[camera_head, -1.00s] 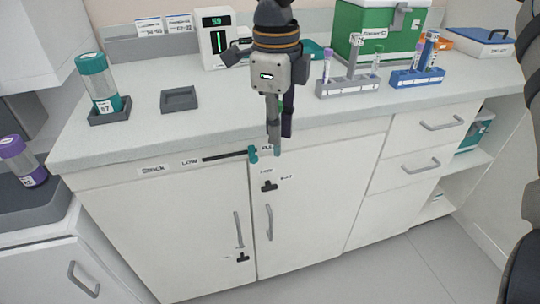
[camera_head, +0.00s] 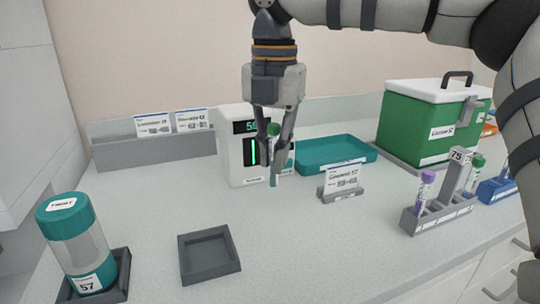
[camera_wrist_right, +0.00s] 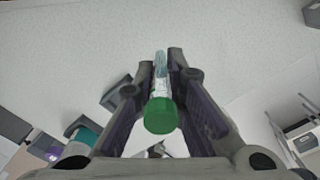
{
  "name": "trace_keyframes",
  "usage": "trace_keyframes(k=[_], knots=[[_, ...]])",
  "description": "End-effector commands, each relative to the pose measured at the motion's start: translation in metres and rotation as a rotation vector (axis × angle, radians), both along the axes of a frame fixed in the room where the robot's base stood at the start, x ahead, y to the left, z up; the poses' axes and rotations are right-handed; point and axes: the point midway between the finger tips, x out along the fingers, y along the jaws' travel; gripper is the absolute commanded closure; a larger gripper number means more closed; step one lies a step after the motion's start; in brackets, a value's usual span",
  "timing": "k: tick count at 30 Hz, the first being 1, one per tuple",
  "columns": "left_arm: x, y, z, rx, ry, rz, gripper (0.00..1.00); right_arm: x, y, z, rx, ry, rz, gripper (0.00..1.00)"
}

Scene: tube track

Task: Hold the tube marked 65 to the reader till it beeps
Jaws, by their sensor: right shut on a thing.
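My right gripper (camera_head: 273,137) is shut on a green-capped tube (camera_head: 274,172) and holds it upright above the counter. The right wrist view also shows the tube (camera_wrist_right: 161,112) between the two fingers, its green cap toward the camera. The tube's number cannot be read. The white reader (camera_head: 233,163) stands at the back of the counter, with a dark display and a green lit bar. The tube is in front of the reader's right part in the head view; whether they touch cannot be told. My left gripper is not in view.
An empty grey square tray (camera_head: 209,262) lies on the front counter. A teal-lidded jar marked 57 (camera_head: 81,245) stands at left. A teal tray (camera_head: 335,152), sign holder (camera_head: 341,193), grey tube rack (camera_head: 437,216) and green box (camera_head: 428,130) are at right. The middle counter is clear.

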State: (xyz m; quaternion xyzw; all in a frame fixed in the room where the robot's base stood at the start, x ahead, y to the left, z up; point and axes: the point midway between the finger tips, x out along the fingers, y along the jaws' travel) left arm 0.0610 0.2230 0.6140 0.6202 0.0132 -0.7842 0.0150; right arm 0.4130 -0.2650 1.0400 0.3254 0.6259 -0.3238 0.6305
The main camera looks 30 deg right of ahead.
Motion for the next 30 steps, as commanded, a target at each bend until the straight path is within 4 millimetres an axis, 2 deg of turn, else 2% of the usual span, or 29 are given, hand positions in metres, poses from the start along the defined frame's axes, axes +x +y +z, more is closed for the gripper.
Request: trace_keyframes(k=[1,3,12,15,21,30], knots=[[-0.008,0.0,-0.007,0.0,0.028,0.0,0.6,0.005,-0.001,-0.012,0.0,0.015,0.0,1.0],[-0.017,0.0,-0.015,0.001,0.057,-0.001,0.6,0.011,-0.002,-0.021,0.001,0.02,0.0,1.0],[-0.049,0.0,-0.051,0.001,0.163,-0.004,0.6,0.039,-0.009,-0.052,0.0,0.017,0.001,1.0],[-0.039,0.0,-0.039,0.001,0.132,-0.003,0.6,0.052,-0.012,-0.042,0.0,0.004,-0.001,1.0],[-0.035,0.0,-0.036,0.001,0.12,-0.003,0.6,0.073,-0.017,-0.047,0.0,0.004,0.001,1.0],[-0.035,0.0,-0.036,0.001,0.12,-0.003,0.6,0.08,-0.019,-0.05,0.0,0.004,0.003,1.0]])
